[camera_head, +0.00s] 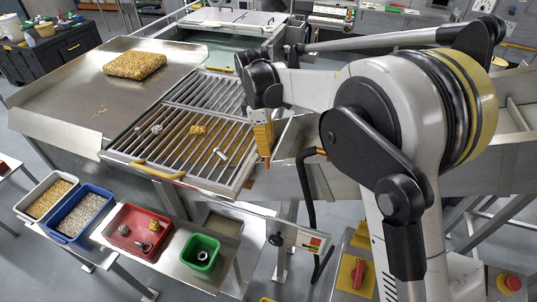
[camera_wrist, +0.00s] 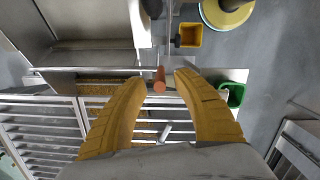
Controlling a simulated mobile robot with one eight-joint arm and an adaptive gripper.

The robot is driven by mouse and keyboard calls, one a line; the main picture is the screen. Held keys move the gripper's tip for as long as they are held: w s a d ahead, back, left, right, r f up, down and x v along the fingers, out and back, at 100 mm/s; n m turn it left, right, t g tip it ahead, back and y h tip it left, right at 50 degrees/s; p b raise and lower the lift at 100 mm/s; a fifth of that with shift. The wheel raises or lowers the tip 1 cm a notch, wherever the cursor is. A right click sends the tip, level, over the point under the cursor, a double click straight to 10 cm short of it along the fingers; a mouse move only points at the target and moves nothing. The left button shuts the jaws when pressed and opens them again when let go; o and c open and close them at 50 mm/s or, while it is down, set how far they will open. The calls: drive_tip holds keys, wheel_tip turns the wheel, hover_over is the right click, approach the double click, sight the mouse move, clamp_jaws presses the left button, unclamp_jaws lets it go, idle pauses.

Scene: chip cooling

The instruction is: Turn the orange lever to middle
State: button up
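The orange lever (camera_wrist: 159,79) shows in the wrist view as a short orange end between my fingertips. In the head view, a small orange tip (camera_head: 267,163) shows just below my fingers, beside the right edge of the slatted grate. My gripper (camera_head: 264,149) points down there. Its two yellow fingers are open around the lever end in the wrist view (camera_wrist: 159,75), with a narrow gap on each side. The lever's base and its turning angle cannot be made out clearly.
The slatted grate (camera_head: 163,174) holds a few small pieces. A golden block (camera_head: 135,65) lies on the metal table. Blue (camera_head: 65,235), red (camera_head: 120,224) and green (camera_head: 191,262) bins stand in front. A metal chute (camera_head: 290,181) lies right of the grate.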

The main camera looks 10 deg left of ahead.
wheel_tip(320, 180, up, 7)
drive_tip(key=shift+a, duration=0.4)
drive_tip(key=s+d+f+m+t+y+b, duration=0.1)
drive_tip(key=s+d+f+m+b, duration=0.1)
drive_tip(key=s+d+m+b, duration=0.5)
drive_tip(key=d+f+m+t+y+b, duration=0.15)
drive_tip(key=d+b, duration=0.35)
drive_tip(key=d, duration=0.7)
drive_tip(key=s+d+f+m+t+b, duration=0.2)
drive_tip(key=s+d+f+m+b, duration=0.3)
drive_tip(key=s+d+f+b, duration=0.1)
drive_tip(key=s+d+f+m+t+h+b, duration=0.1)
drive_tip(key=s+d+f+m+b, duration=0.4)
drive_tip(key=s+f, duration=0.5)
wheel_tip(320, 180, down, 3)
drive_tip(key=d+t+b, duration=0.1)
drive_tip(key=d+b, duration=0.1)
drive_tip(key=d, duration=0.1)
drive_tip(key=shift+t, duration=0.35)
drive_tip(key=shift+f, duration=0.1)
